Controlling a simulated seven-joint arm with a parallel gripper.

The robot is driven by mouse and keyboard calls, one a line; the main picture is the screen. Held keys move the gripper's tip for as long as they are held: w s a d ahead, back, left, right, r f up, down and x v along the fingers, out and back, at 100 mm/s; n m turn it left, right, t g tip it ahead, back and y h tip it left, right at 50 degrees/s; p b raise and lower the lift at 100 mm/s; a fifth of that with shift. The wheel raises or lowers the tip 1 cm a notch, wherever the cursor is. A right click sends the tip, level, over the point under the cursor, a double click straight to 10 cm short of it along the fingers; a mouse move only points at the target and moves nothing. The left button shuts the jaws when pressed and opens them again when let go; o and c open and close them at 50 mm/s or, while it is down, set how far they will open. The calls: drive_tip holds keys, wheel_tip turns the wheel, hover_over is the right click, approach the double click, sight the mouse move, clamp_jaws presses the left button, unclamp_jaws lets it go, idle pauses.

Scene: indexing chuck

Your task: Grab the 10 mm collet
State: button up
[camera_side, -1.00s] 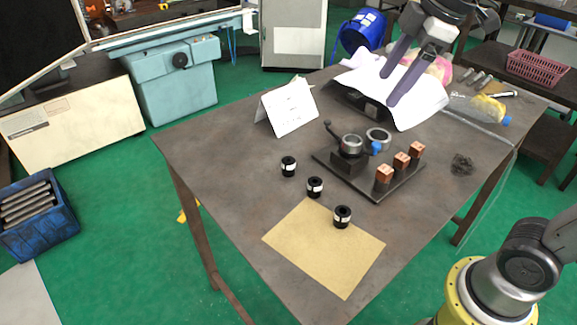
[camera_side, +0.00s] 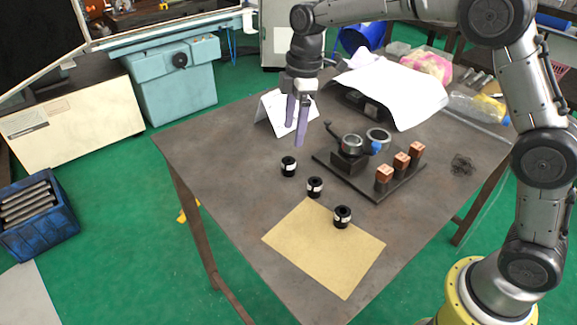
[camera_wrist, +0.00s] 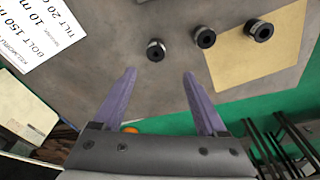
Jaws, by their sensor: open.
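Three black collets with white bands stand in a row on the table. The far one (camera_side: 288,166) is nearest the card, the middle one (camera_side: 315,187) is by the mat's corner, and the near one (camera_side: 342,217) is on the mat's edge. Their size marks are too small to read, so I cannot tell which is 10 mm. My gripper (camera_side: 294,134) is open and empty, above the table just beyond the far collet. In the wrist view, the far collet (camera_wrist: 156,50) shows ahead of the gap between my fingertips (camera_wrist: 159,73), with the others to its right.
A folded card (camera_side: 285,110) with print stands behind my gripper. A chuck (camera_side: 350,147) with a lever and blue knob sits on a dark plate, with three copper blocks (camera_side: 401,161) beside it. A tan mat (camera_side: 325,255) lies in front. The table's left part is clear.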

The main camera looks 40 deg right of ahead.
sight(292, 162)
wheel_tip(292, 162, down, 4)
drive_tip(key=shift+w+a+r, duration=0.1)
drive_tip(key=shift+a+r, duration=0.05)
drive_tip(key=shift+r, duration=0.1)
drive_tip(key=shift+w+a+f, duration=0.1)
drive_tip(key=shift+w+f, duration=0.15)
drive_tip(key=shift+f, duration=1.15)
drive_tip(key=shift+w+f, duration=0.2)
drive_tip(key=shift+f, duration=1.15)
clamp_jaws()
